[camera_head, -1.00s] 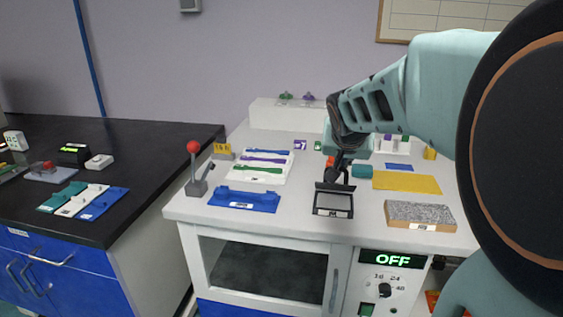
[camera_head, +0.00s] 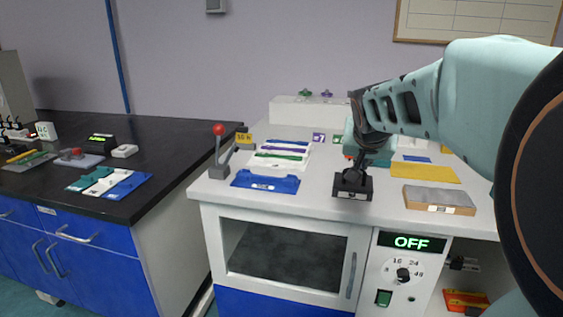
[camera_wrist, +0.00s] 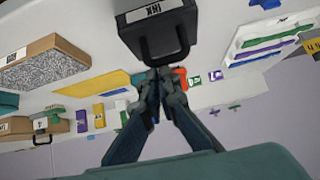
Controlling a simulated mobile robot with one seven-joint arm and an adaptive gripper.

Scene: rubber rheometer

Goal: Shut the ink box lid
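The ink box (camera_head: 352,194) is a small black box with a white label on its front, near the front edge of the white bench. Its lid looks down flat on the box. In the wrist view the ink box (camera_wrist: 158,32) shows its INK label and a dark loop handle. My gripper (camera_head: 351,172) is right over the lid, pointing down. In the wrist view my gripper (camera_wrist: 162,76) has its fingertips close together at the handle's outer edge. I see nothing clearly held between them, and whether they touch the handle is unclear.
A blue tray (camera_head: 265,182) and a red-knobbed lever (camera_head: 219,150) stand to the left. A grey speckled block (camera_head: 440,197) and a yellow sheet (camera_head: 425,172) lie to the right. White trays with coloured strips (camera_head: 280,158) are behind. Below is a panel reading OFF (camera_head: 411,242).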

